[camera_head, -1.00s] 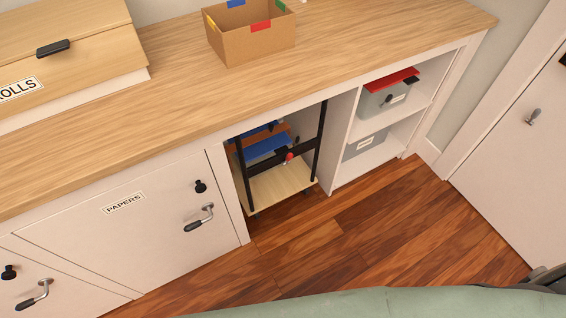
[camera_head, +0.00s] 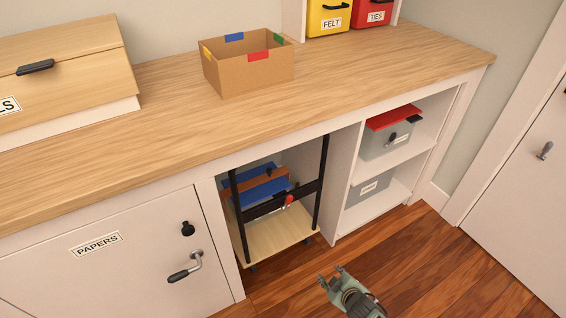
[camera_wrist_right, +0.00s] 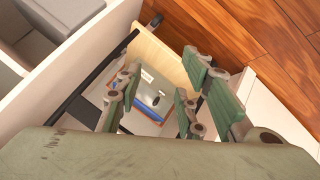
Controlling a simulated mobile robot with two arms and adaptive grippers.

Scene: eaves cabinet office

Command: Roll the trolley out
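The trolley (camera_head: 283,232) stands in the open bay under the counter. It has a pale wooden base, black uprights, a black crossbar (camera_head: 262,207) and a red knob (camera_head: 289,199). Blue and brown items (camera_head: 262,184) sit on it. My right gripper (camera_head: 330,278) is open and empty, low over the floor in front of the bay and apart from the trolley. In the right wrist view its spread fingers (camera_wrist_right: 163,95) point towards the trolley, whose pale base (camera_wrist_right: 165,58) shows beyond them. My left gripper is out of view.
A closed PAPERS door (camera_head: 110,265) with a lever handle stands left of the bay. Open shelves with grey bins (camera_head: 387,140) are on the right. A cardboard box (camera_head: 248,72) is on the counter (camera_head: 330,85). Wooden floor (camera_head: 410,265) in front is clear, with a white door (camera_head: 525,190) at right.

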